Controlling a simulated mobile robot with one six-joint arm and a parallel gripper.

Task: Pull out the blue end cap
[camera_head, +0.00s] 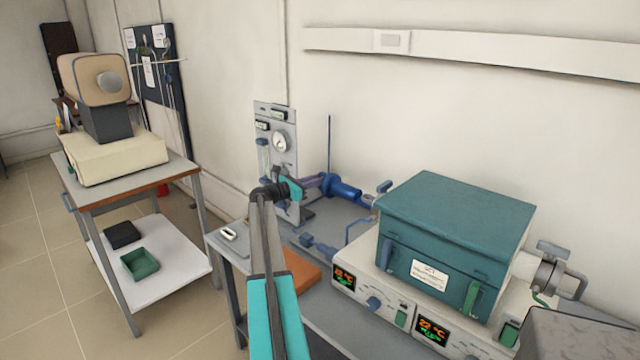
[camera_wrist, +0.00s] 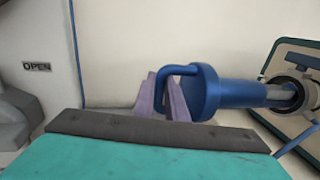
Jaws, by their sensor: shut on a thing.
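The blue end cap (camera_head: 343,189) sits left of the teal tube furnace (camera_head: 455,240), in line with its tube axis. In the wrist view the end cap (camera_wrist: 212,92) has a wide round body with a loop handle on its left. A narrower blue section and a grey rod or tube (camera_wrist: 283,93) run from it toward the furnace side. My gripper (camera_head: 316,182) is at the cap's left side. In the wrist view the purple fingers of my gripper (camera_wrist: 170,97) are shut on the cap's handle. The exact finger contact is partly hidden by the handle.
A grey gas panel with a gauge (camera_head: 280,142) stands close behind my gripper. An orange-brown block (camera_head: 303,273) lies on the bench below my arm. Control boxes with lit displays (camera_head: 432,329) sit under the furnace. A side table (camera_head: 180,170) is at left, with open floor beside it.

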